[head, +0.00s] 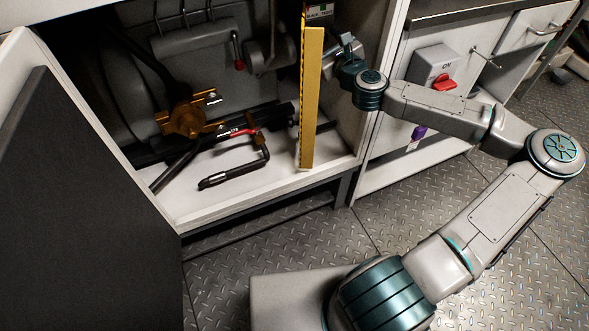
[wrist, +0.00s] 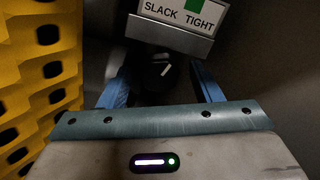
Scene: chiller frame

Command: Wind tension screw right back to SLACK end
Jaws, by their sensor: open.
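A dark round knob, the tension screw (wrist: 172,76), shows in the wrist view with a short slanted white mark on its face. Above it is a white plate (wrist: 178,16) reading SLACK on the left and TIGHT on the right, with a green block over the middle, cut by the top edge. My gripper (wrist: 161,84) is open, its two blue fingers on either side of the knob; whether they touch it I cannot tell. In the head view my gripper (head: 346,48) is inside the cabinet, right of the yellow panel; the screw is hidden there.
The yellow perforated guard (wrist: 38,75) stands close on the left; it also shows in the head view (head: 311,105). A brass valve (head: 186,120), a red-handled lever (head: 240,132) and a black crank (head: 235,173) are farther left. A red ON switch (head: 445,83) is on the right.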

